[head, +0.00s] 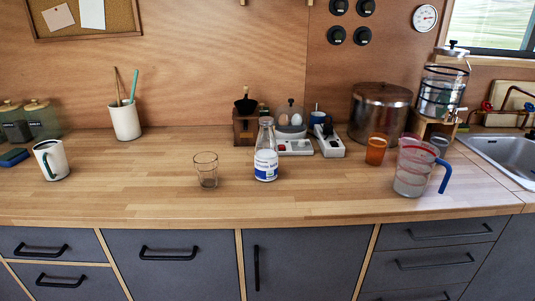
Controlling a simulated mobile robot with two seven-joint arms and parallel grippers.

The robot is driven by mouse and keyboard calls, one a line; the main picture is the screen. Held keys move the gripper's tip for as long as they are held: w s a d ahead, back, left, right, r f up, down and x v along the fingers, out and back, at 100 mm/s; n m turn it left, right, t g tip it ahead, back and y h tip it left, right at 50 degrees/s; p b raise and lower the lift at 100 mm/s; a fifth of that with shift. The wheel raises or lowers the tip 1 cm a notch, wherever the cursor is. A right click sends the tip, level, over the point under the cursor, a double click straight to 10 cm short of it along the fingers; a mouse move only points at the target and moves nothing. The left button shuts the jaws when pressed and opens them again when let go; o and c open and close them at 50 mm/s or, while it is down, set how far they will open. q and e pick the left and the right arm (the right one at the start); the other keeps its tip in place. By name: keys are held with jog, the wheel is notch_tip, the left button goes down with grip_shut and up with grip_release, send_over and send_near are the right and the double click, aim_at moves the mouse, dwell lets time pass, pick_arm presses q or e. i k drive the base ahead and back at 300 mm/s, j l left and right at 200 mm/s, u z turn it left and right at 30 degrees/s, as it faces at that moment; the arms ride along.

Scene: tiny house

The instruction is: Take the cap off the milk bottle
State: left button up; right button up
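The milk bottle (266,160) stands upright on the wooden counter, near the middle of the head view. It is clear glass with a white and blue label, and looks pale or clear inside. Its top (266,121) looks whitish; the cap is too small to make out clearly. An empty clear glass (206,171) stands to the left of the bottle, apart from it. Neither of my grippers is in view.
Behind the bottle are a coffee grinder (246,125), an egg cooker (291,125) and a power strip (328,142). A measuring jug (412,170) and orange cup (376,151) stand right. A mug (51,160) stands left. The counter front is clear.

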aim_at(266, 149)
jog(key=i+j+z, duration=0.2)
jog(key=j+z, duration=0.2)
jog(key=j, duration=0.25)
jog(key=i+j+z, duration=0.15)
jog(key=j, duration=0.2)
jog(key=j+z, duration=0.2)
jog(key=j, duration=0.15)
jog(key=i, duration=0.05)
